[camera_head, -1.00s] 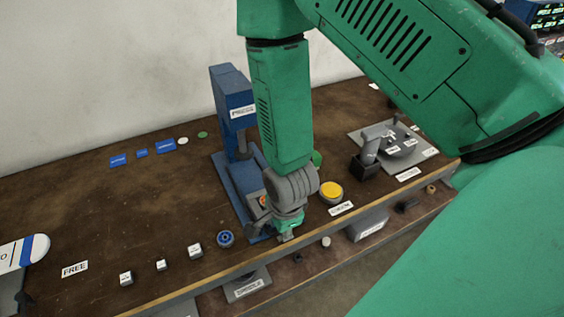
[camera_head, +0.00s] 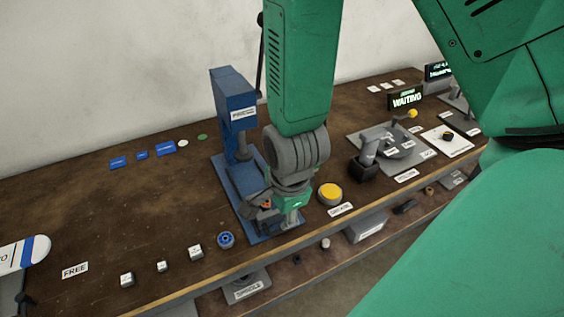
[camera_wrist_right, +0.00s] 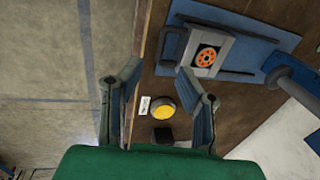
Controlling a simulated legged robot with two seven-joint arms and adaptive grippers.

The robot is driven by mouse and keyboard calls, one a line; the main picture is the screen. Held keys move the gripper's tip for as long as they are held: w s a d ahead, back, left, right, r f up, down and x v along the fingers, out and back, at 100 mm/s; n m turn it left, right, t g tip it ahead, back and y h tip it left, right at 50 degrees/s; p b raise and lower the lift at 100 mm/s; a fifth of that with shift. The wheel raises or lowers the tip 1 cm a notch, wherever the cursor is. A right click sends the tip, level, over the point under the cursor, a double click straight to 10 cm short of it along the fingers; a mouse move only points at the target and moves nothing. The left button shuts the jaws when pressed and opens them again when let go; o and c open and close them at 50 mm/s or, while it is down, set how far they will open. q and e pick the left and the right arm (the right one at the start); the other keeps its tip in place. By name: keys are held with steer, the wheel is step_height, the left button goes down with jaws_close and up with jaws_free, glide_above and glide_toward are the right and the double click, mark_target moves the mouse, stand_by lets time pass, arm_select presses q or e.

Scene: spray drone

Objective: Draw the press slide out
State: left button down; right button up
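The blue press (camera_head: 233,105) stands on the bench on a blue base plate, which also shows in the right wrist view (camera_wrist_right: 262,48). The grey slide (camera_wrist_right: 225,48) sits on that plate and carries an orange round part with dark holes (camera_wrist_right: 206,57). A grey handle bar (camera_wrist_right: 168,42) sticks out at the slide's left end in the wrist view. My right gripper (camera_head: 287,222) is low over the plate's front end and hides much of the slide in the head view. In the wrist view, its fingers (camera_wrist_right: 160,72) are wide apart and empty, near the handle. My left gripper is out of view.
A yellow button (camera_head: 330,192) stands right of my right gripper. A blue round part (camera_head: 226,239) and small white blocks (camera_head: 195,252) lie to the left. A grey plate with a lever (camera_head: 370,150) is further right. The bench edge is close in front.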

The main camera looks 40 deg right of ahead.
steer(key=shift+s+d+r, duration=0.15)
steer(key=shift+d+r, duration=0.05)
steer(key=shift+r, duration=0.6)
